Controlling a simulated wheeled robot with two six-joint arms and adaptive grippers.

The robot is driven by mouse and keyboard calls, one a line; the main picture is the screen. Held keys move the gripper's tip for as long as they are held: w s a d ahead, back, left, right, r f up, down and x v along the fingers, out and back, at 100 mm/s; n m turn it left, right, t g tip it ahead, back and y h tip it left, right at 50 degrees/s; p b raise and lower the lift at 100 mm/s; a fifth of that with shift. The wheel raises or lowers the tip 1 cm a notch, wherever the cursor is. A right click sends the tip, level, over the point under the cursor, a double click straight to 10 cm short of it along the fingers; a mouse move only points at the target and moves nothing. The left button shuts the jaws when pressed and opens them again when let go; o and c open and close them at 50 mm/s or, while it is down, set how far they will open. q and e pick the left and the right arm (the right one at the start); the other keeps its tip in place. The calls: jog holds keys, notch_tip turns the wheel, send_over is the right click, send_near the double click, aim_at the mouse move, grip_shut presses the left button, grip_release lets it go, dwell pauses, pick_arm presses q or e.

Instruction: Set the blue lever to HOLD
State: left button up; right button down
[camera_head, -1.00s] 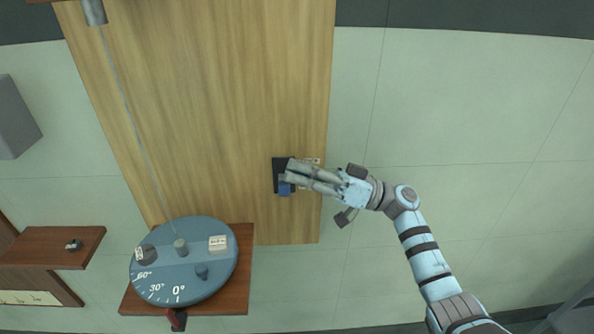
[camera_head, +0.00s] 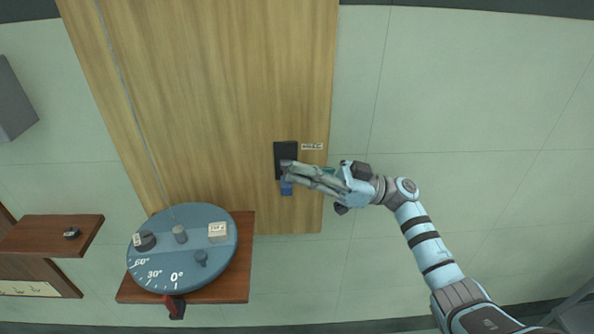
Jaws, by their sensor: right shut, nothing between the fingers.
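The blue lever (camera_head: 287,188) shows at the lower end of a black plate (camera_head: 286,149) on the wooden bench (camera_head: 227,90), near its right edge. A small white label (camera_head: 312,146) lies to the right of the plate; its text is too small to read. My right gripper (camera_head: 286,168) is shut and empty. Its fingertips lie over the plate just above the visible blue part and hide part of the plate and lever. I cannot tell whether they touch the lever. My left gripper is not in view.
A round blue-grey table (camera_head: 150,268) with degree marks and several small items stands at the lower left on a wooden shelf (camera_head: 238,272). A red and black part (camera_head: 174,306) sits at its front. Another wooden shelf (camera_head: 40,235) is at far left. Open floor lies right of the bench.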

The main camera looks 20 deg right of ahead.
pick_arm(q)
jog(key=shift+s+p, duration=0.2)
jog(key=shift+p, duration=0.1)
pick_arm(e)
jog(key=s+d+n+g, duration=0.1)
jog(key=s+d+n, duration=0.2)
jog(key=d, duration=0.5)
jog(key=shift+s+d+f+g, duration=0.3)
jog(key=shift+s+d+f, duration=0.05)
jog(key=shift+f, duration=0.1)
jog(key=shift+f, duration=0.1)
dwell(0.3)
